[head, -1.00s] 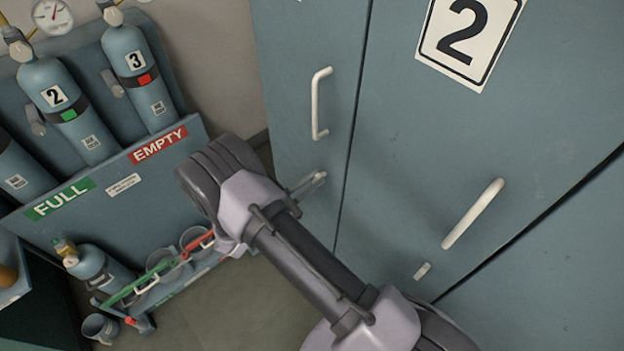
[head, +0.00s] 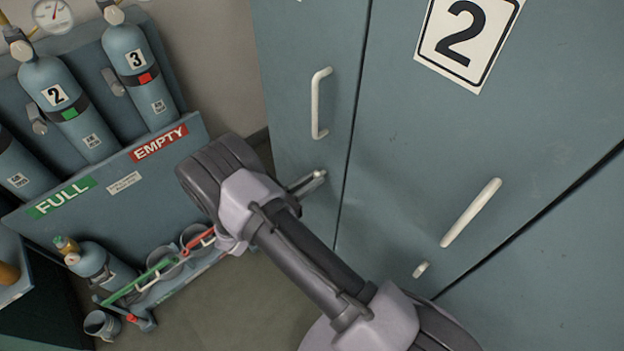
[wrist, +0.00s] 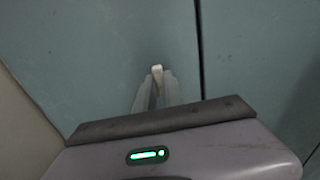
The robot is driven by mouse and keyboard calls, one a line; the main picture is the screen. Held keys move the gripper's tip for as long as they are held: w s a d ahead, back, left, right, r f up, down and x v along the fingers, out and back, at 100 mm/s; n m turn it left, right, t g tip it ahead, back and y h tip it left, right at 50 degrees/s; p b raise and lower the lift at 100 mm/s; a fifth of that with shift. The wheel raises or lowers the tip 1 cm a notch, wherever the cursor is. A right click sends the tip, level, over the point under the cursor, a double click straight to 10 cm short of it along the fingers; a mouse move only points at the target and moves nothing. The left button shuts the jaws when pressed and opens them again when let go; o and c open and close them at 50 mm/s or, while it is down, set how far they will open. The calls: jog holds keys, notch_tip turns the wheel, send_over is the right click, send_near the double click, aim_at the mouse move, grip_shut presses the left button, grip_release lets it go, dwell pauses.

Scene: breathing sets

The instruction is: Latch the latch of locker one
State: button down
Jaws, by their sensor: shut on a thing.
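Locker one's blue-grey door (head: 290,60) is left of the door marked 2 in the head view, with a white upright handle (head: 320,103). Its small pale latch (wrist: 157,71) shows between my fingertips in the wrist view. My gripper (wrist: 156,88) is shut on the latch, low on the door near the seam with locker two. In the head view my gripper (head: 306,184) is at the latch below the handle, partly hidden behind my wrist. The fingers cover much of the latch, so its exact angle is hard to tell.
Locker two's door (head: 430,150) has a slanted white handle (head: 471,212) and a small latch (head: 421,269). A cylinder rack (head: 110,180) with FULL and EMPTY labels stands left of my arm. Open floor (head: 215,310) shows below it.

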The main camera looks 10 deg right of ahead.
jog(key=c, duration=1.4)
grip_release()
jog(key=shift+c, duration=0.2)
jog(key=p+v, duration=0.1)
jog(key=v, duration=1.6)
jog(key=shift+a, duration=0.2)
jog(key=shift+s, duration=0.1)
